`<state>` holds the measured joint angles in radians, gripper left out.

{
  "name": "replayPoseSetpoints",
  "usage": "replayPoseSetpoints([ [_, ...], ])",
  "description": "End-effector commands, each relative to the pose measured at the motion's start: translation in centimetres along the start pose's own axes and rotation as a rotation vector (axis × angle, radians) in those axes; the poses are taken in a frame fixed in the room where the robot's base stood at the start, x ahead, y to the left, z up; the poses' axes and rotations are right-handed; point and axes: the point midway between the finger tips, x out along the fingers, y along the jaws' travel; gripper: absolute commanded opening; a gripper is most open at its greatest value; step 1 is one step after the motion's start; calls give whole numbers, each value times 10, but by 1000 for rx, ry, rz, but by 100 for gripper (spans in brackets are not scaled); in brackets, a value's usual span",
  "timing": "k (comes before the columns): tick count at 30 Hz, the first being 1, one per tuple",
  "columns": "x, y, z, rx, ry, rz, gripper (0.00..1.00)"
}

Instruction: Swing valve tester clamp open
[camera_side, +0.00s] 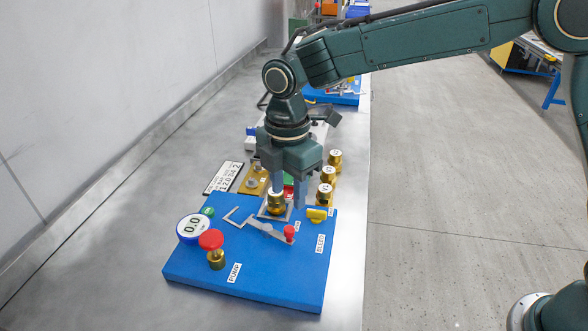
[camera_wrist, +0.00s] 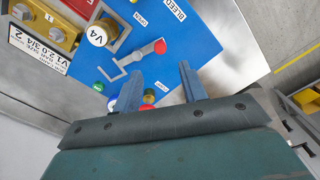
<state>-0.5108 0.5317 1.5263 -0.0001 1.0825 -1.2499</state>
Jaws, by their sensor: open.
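The clamp is a grey arm with a square, open-sided fork (camera_side: 238,219) at one end and a red knob (camera_side: 290,232) at the other. It lies on the blue test board (camera_side: 250,286); in the wrist view its fork (camera_wrist: 116,76) is beside the V4 valve (camera_wrist: 98,35), and its red knob (camera_wrist: 160,46) is near the OPEN label. The brass valve (camera_side: 276,202) sits in a grey seat on the board. My gripper (camera_side: 288,198) is open and empty above the board; its fingertips (camera_wrist: 158,66) point towards the clamp arm. Their height is unclear.
A gauge reading 0.0 (camera_side: 193,228), a red pump knob (camera_side: 211,239) and a yellow bleed handle (camera_side: 317,214) stand on the board. Several brass valves (camera_side: 326,175) stand behind it at right. A wall bounds the left side.

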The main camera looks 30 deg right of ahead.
Motion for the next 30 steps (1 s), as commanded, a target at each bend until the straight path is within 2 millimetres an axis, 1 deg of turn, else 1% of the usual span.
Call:
replayPoseSetpoints([
  [1, -10, 1, 0, 0, 1, 4, 42],
  [3, -20, 1, 0, 0, 1, 4, 42],
  [6, -32, 1, 0, 0, 1, 3, 42],
  [10, -43, 0, 0, 0, 1, 2, 42],
  [15, -48, 0, 0, 0, 0, 1, 42],
  [25, -49, 0, 0, 2, 0, 1, 42],
  [30, -55, -4, 8, 37, 4, 11, 42],
])
